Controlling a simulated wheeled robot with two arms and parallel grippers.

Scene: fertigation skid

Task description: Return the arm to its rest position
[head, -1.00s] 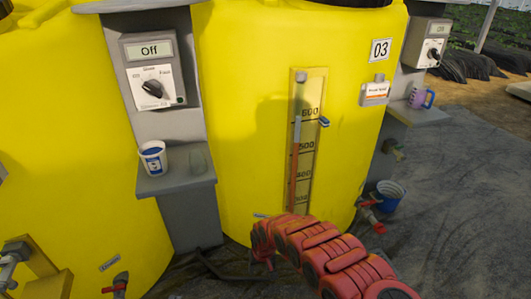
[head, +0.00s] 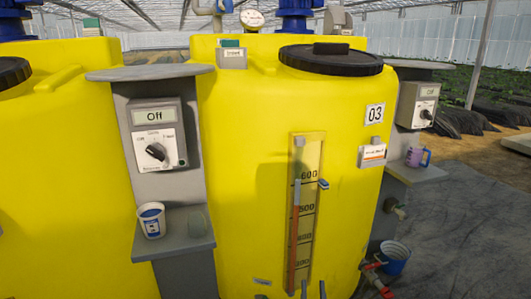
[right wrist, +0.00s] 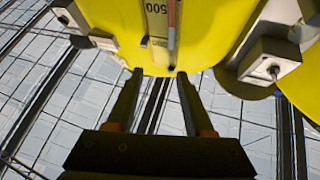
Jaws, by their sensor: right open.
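My right arm's links are out of the head view. My left gripper is not in view.
The level gauge (head: 304,215) runs up the tank's front. A grey stand left of it carries a controller reading Off (head: 155,135) and a white-and-blue cup (head: 151,220) on its shelf. A blue bucket (head: 394,258) stands at right. Open ground (head: 480,220) lies further right.

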